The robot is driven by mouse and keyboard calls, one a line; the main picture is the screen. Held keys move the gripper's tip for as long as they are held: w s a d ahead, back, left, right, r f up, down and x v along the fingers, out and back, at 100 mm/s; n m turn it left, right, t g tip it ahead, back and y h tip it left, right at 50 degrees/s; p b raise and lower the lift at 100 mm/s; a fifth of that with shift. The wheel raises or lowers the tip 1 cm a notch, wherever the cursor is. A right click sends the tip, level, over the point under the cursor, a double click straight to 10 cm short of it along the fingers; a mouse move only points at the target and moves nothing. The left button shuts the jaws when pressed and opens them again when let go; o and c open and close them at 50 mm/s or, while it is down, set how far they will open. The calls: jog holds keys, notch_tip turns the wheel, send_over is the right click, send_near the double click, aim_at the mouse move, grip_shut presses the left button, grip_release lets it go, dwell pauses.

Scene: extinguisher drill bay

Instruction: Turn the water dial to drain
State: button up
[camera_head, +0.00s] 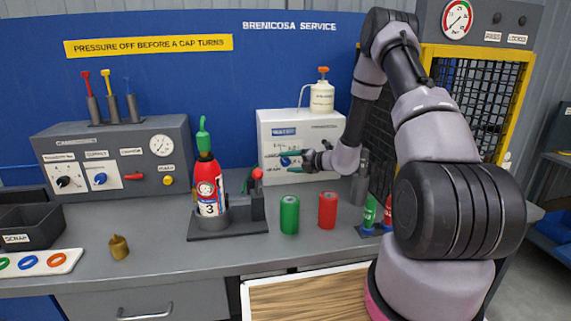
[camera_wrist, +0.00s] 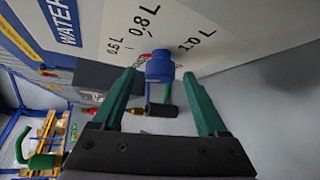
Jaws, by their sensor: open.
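The water dial is a blue knob (camera_wrist: 160,66) on the white water unit (camera_head: 330,128), which stands at the back of the bench. In the wrist view the knob sits in the gap between the fingertips of my gripper (camera_wrist: 160,76). The green fingers are open on either side of it, and no contact is visible. Marks for 0.6 L, 0.8 L and 1.0 L show on the white face (camera_wrist: 120,25). I cannot read a drain mark. In the head view my gripper (camera_head: 288,160) is at the unit's front and partly covers the dial.
A white bottle with an orange top (camera_head: 322,97) stands on the unit. On the bench are a red extinguisher (camera_head: 207,178) in a dark stand, a green can (camera_head: 289,214) and a red can (camera_head: 327,210). A grey control box (camera_head: 110,150) stands left.

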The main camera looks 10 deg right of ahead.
jog(key=shift+x, duration=0.95)
jog(key=shift+c, duration=0.3)
grip_shut()
